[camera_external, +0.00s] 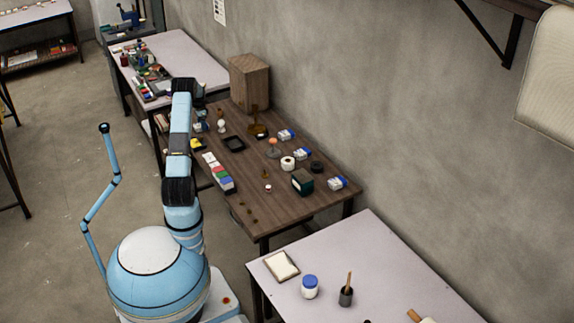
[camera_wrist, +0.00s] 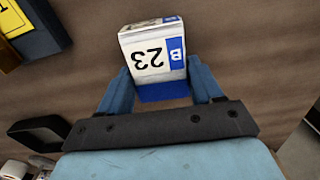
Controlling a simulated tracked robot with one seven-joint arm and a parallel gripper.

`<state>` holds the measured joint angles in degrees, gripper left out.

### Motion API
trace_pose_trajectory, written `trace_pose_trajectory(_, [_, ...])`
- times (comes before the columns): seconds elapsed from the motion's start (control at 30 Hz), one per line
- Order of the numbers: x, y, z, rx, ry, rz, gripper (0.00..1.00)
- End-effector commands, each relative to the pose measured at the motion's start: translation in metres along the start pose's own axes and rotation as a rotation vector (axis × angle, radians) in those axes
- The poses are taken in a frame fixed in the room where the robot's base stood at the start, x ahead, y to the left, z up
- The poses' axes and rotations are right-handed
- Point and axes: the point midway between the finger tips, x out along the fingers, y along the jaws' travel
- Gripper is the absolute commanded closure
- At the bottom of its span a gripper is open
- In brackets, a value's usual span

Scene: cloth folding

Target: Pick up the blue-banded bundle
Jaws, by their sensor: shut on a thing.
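In the wrist view, a white bundle (camera_wrist: 135,42) with a blue band and a label reading "B 23" sits between the two blue fingers of my gripper (camera_wrist: 160,85). The fingers are shut on its sides, and the label shows upside down. I cannot tell whether the bundle touches the table below. In the external view my gripper is largely hidden behind my arm, over the left side of the brown table (camera_external: 290,215). Other white-and-blue bundles lie toward the table's right side, one at the back (camera_external: 286,134), one in the middle (camera_external: 302,153) and one near the right end (camera_external: 337,184).
A yellow-and-dark box (camera_wrist: 30,28) is at the upper left in the wrist view. A black tray (camera_external: 234,143), white roll (camera_external: 288,163), dark green box (camera_external: 302,181) and row of coloured blocks (camera_external: 219,172) stand on the table. A tall brown box (camera_external: 250,82) stands at the back.

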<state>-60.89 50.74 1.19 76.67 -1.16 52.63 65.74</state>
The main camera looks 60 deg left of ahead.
Motion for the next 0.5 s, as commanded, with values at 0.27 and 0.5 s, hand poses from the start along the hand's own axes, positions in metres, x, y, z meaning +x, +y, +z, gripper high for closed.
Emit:
trace_pose_trajectory(0.27, [-0.036,0.004,0.003,0.0,0.001,-0.002,0.66])
trace_pose_trajectory(0.5, [-0.078,0.033,0.022,-0.001,0.001,-0.003,0.66])
